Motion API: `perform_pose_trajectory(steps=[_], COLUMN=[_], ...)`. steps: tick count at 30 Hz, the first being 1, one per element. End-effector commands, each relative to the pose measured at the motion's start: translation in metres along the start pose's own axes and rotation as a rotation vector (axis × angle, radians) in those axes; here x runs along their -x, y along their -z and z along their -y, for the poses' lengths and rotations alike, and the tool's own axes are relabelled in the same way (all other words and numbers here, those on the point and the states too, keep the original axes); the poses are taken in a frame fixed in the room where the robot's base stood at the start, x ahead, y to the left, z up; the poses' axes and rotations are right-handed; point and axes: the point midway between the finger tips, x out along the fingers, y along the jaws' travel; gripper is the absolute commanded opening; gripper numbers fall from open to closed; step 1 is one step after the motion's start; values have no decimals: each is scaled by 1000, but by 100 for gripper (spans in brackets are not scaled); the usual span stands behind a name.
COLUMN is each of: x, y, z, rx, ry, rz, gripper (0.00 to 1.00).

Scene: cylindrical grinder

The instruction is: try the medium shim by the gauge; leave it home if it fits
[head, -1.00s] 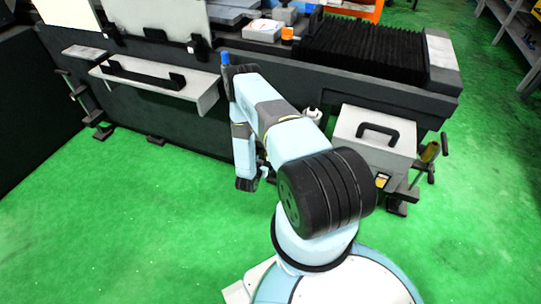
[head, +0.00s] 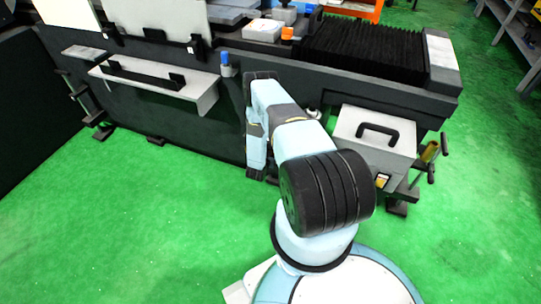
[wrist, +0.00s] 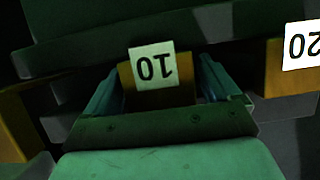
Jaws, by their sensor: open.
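In the wrist view my gripper (wrist: 158,72) is open, with one teal finger on each side of a yellow-brown block (wrist: 184,95) whose white tag reads 10, upside down. I cannot tell whether the fingers touch it. A second such block (wrist: 274,75), tagged 20, stands to the right, cut by the picture edge. A third yellow-brown piece (wrist: 12,120) shows at the left edge with no tag visible. Which one is the medium shim is not clear, and I make out no gauge. In the head view my gripper is hidden behind my arm.
The dark grinder bed (head: 200,110) runs across the back. A grey box with a black handle (head: 375,150) stands at right. Green floor (head: 120,220) is clear.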

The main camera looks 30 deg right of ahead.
Motion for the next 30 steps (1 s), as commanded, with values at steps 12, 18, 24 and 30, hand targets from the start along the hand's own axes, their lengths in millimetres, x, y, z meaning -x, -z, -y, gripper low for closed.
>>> perform_pose_trajectory(steps=[12, 18, 24, 30], x=[0, 0, 0, 4], y=[0, 0, 0, -2], z=[0, 0, -1, 0], rx=[0, 0, 0, 1], ry=[0, -1, -1, -1], rz=[0, 0, 0, 0], gripper=[55, 36, 17, 14])
